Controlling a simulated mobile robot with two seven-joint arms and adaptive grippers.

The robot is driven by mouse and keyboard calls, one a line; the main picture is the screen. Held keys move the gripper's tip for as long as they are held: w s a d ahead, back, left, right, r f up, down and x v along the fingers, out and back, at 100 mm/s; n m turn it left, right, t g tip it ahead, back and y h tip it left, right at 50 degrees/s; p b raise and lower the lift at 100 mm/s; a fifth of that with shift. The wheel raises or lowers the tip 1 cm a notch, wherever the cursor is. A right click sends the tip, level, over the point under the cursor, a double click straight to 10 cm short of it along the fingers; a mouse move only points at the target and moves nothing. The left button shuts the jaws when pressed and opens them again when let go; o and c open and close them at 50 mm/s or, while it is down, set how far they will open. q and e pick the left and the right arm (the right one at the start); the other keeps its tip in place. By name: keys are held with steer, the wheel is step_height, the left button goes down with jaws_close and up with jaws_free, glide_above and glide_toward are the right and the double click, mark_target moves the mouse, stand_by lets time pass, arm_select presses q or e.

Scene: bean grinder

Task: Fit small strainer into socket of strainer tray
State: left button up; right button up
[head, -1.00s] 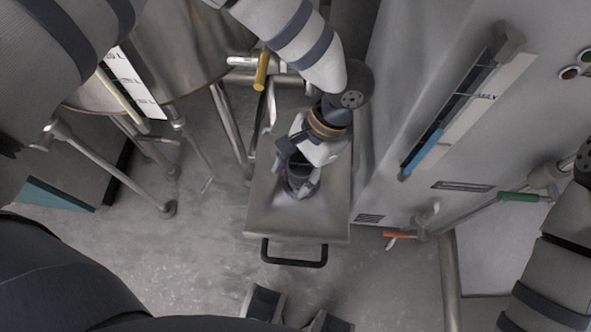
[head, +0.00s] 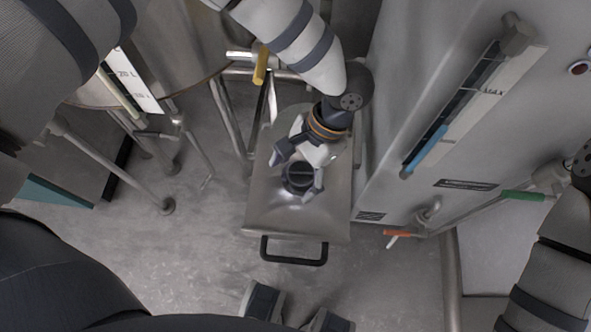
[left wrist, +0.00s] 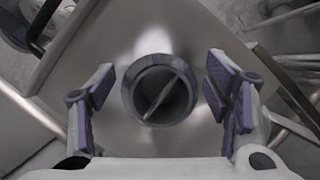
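The small strainer (head: 299,178) is a dark round cup on the metal strainer tray (head: 288,220). In the left wrist view the strainer (left wrist: 160,92) has a thin bar slanting across its round opening. It stands at the middle of the tray (left wrist: 105,45), where the socket would be; the socket is hidden, and how deep the strainer sits is unclear. My left gripper (head: 296,170) is open around the strainer. In the left wrist view the purple-padded fingers (left wrist: 158,88) are spread wide, with a gap on both sides. My right gripper is out of view.
The tray has a black handle (head: 293,252) at its near edge. A large metal cabinet (head: 405,120) with a level gauge stands to the right. Steel tanks (head: 180,50) on legs stand to the left.

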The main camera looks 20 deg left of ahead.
arm_select(q)
steer(key=v, duration=1.2)
